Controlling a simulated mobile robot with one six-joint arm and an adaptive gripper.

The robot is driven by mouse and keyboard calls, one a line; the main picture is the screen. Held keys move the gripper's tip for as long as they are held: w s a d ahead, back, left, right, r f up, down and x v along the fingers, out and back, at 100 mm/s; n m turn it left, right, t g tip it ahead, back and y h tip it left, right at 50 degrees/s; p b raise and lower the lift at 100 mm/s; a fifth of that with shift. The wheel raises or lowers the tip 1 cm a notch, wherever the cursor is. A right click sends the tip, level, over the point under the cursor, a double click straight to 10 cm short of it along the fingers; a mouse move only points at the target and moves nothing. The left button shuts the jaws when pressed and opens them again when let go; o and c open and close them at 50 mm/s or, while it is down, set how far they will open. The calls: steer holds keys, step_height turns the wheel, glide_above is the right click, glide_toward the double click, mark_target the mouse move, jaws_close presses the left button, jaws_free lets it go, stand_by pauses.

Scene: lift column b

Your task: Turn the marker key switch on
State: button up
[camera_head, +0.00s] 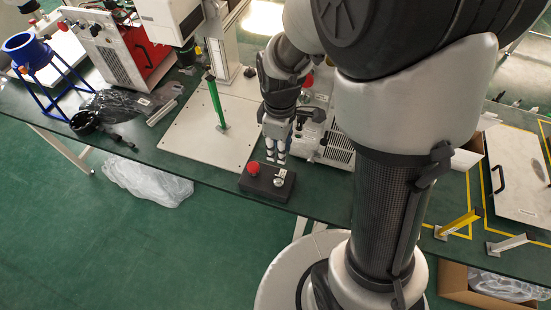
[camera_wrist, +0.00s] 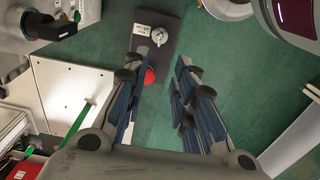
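A dark control box (camera_head: 262,187) sits at the front edge of the green table in the head view. It carries a red push button (camera_head: 253,168) on the left and a silver key switch (camera_head: 279,180) on the right. In the wrist view the key switch (camera_wrist: 159,36) shows near the top, beside a small white label (camera_wrist: 141,30). The key switch lies beyond the fingertips.
A white machine with a vented side (camera_head: 334,150) stands close behind and right of the box. A pale plate (camera_head: 190,137) with a green post (camera_head: 217,105) lies to the left. A yellow post (camera_head: 459,224) and a silver-handled plate are at the right.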

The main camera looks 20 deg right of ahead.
mark_target(279, 176)
step_height(279, 176, down, 14)
steer(key=b, duration=0.4)
steer(key=shift+f, duration=0.1)
steer(key=shift+c, duration=0.6)
jaws_close()
